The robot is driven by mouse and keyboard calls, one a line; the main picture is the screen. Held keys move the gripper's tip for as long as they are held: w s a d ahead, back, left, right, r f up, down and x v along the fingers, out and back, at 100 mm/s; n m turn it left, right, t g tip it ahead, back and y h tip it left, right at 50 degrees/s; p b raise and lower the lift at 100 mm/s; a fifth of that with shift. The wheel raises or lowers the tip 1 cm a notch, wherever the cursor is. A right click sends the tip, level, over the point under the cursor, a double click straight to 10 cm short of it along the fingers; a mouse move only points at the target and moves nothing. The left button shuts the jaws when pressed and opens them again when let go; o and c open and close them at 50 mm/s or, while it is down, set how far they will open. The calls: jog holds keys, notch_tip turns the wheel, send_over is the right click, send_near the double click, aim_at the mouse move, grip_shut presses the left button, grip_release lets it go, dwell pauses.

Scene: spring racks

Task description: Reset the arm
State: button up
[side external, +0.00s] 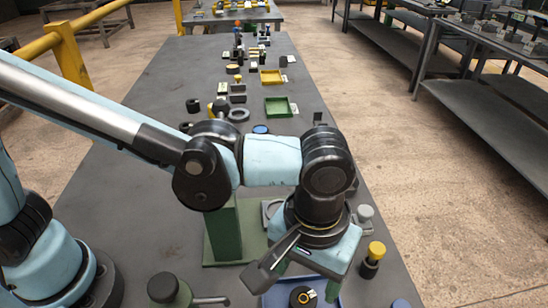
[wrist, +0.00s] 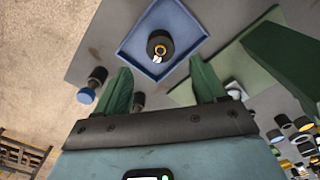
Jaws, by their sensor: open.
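My gripper (side external: 307,282) is at the lower right of the side external view, pointing down over the near end of the grey table. Its two green fingers are spread apart in the wrist view (wrist: 160,64), with nothing held between them. Ahead of the fingers is a blue tray (wrist: 133,52) with a black round part (wrist: 160,46) with a yellow ring lying inside it. The same black part (side external: 303,297) shows below the fingers in the side external view, apart from them. The tray's near side is cut off there.
A green stand (side external: 226,232) rises left of my gripper. A yellow-topped black knob (side external: 374,258) stands to its right, and a dark knob (side external: 163,287) at the lower left. A green tray (side external: 280,107), a yellow tray (side external: 272,77) and several small parts are farther along the table.

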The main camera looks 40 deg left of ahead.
aim_at(303, 300)
notch_tip(303, 300, down, 7)
notch_tip(303, 300, up, 8)
jog(key=shift+f, duration=0.1)
jog(key=w+a+r+m, duration=0.3)
jog(key=a+r+m, duration=0.15)
jog(key=a, duration=0.35)
jog(key=w+a+f, duration=0.2)
jog(key=w, duration=0.1)
jog(key=w+a+f, duration=0.2)
jog(key=w, duration=0.1)
jog(key=w+a+f, duration=0.2)
jog(key=w, duration=0.1)
jog(key=shift+a+f, duration=0.1)
jog(key=shift+a, duration=0.1)
dwell(0.5)
jog(key=s+d+r+n, duration=0.2)
jog(key=s+d+r, duration=0.2)
jog(key=s+d, duration=0.6)
jog(key=shift+s+d, duration=0.2)
jog(key=shift+d, duration=0.3)
jog(key=shift+r, duration=0.1)
